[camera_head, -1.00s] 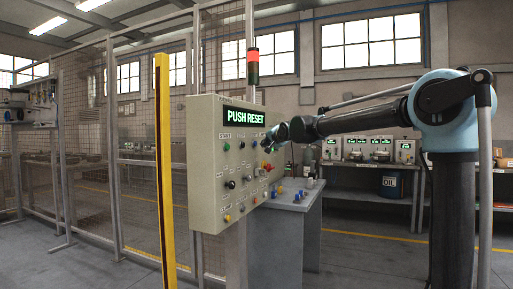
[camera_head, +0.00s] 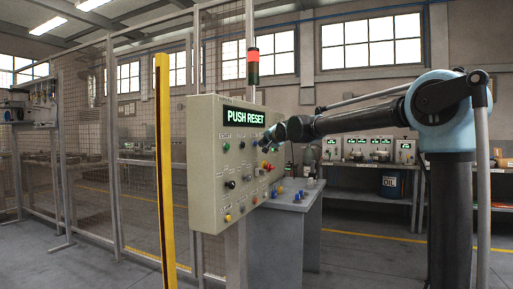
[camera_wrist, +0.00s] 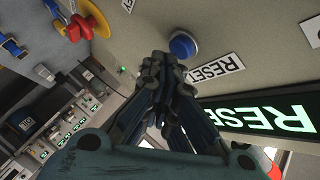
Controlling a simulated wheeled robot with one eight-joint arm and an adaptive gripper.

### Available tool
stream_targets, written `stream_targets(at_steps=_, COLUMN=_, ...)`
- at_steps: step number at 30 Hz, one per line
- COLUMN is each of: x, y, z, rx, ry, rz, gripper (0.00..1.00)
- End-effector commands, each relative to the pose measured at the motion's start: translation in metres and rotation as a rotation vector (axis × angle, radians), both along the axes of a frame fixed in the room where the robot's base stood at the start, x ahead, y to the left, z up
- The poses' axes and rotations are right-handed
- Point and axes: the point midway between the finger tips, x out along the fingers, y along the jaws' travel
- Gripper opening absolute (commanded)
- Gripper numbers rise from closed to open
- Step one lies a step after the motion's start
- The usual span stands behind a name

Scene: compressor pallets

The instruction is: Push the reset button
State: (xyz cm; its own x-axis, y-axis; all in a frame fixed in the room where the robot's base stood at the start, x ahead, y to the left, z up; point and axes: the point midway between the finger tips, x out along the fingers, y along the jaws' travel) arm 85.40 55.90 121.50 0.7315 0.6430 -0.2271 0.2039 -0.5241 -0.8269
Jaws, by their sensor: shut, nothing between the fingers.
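The grey control panel (camera_head: 207,165) stands left of my arm in the head view, its green display (camera_head: 243,117) reading PUSH RESET. In the wrist view, the blue round button (camera_wrist: 183,45) sits on the panel face beside a white RESET label (camera_wrist: 217,68). My gripper (camera_wrist: 163,66) is shut and empty. Its fingertips are just below and left of the blue button in the wrist view; I cannot tell whether they touch the panel. In the head view my gripper (camera_head: 266,139) is at the panel's upper right, hiding the blue button.
A red knob on a yellow base (camera_wrist: 88,18) juts from the panel near my gripper. Several other buttons dot the panel. A yellow post (camera_head: 164,170) and mesh fence (camera_head: 85,140) stand left. A red-green signal tower (camera_head: 253,66) rises behind. A workbench (camera_head: 370,193) stands behind my arm.

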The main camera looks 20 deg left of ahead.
Motion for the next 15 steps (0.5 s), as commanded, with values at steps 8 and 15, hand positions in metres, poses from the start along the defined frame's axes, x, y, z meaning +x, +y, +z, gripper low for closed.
stream_targets(at_steps=8, x=0.0003, y=0.0025, z=0.0, rx=0.0, ry=0.0, rz=0.0, gripper=0.0)
stream_targets(at_steps=15, x=0.0006, y=0.0048, z=0.0, rx=0.0, ry=0.0, rz=0.0, gripper=0.0)
